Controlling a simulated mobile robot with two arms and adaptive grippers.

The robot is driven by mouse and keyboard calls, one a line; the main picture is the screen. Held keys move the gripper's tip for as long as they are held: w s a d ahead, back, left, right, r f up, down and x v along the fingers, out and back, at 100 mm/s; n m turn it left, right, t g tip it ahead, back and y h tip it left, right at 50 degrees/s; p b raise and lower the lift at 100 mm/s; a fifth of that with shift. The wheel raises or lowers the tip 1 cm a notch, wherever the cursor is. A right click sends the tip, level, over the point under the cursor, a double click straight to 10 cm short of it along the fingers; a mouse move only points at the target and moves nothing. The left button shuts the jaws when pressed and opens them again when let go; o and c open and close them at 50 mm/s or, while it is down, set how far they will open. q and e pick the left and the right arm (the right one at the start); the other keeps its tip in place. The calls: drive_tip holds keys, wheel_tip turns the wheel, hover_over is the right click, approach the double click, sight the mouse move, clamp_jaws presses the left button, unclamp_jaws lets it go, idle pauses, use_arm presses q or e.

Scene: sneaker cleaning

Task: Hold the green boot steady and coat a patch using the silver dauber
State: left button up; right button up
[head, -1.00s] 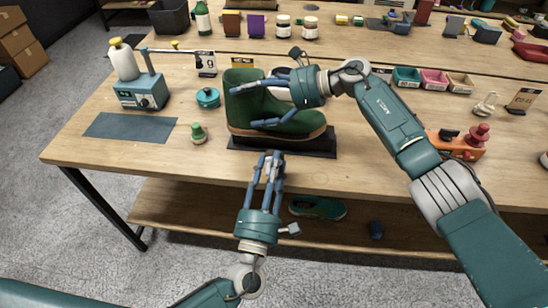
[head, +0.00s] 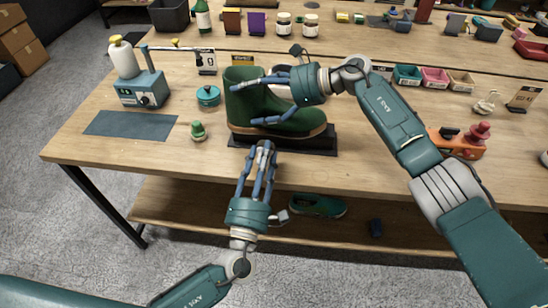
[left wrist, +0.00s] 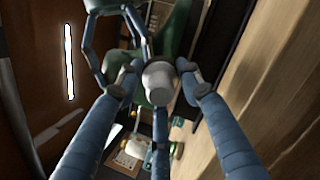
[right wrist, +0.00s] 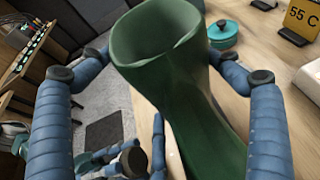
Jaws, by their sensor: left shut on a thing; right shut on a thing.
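The green boot (head: 275,112) stands upright on a dark stand (head: 318,142) near the table's front edge, toe to the right. My right gripper (head: 248,105) is shut on it from the right, fingers along both sides of the shaft. In the right wrist view the boot (right wrist: 160,70) fills the space between the fingers. My left gripper (head: 262,150) is at the front edge of the stand, below the boot. In the left wrist view it is shut on the silver dauber (left wrist: 158,82), a short grey cylinder, with the boot beyond. I cannot tell whether dauber and boot touch.
An orange device (head: 458,142) is at right. A green shoe (head: 317,205) lies on the lower shelf.

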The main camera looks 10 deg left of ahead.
use_arm(q)
drive_tip(key=shift+w+a, duration=1.55)
drive_tip(key=shift+a, duration=0.3)
drive_tip(key=shift+w, duration=1.1)
drive_tip(key=shift+f, duration=0.1)
drive_tip(key=shift+s+d, duration=0.1)
drive_tip(key=shift+d, duration=1.85)
drive_tip(key=shift+s+a, duration=0.1)
drive_tip(key=shift+a, duration=1.9)
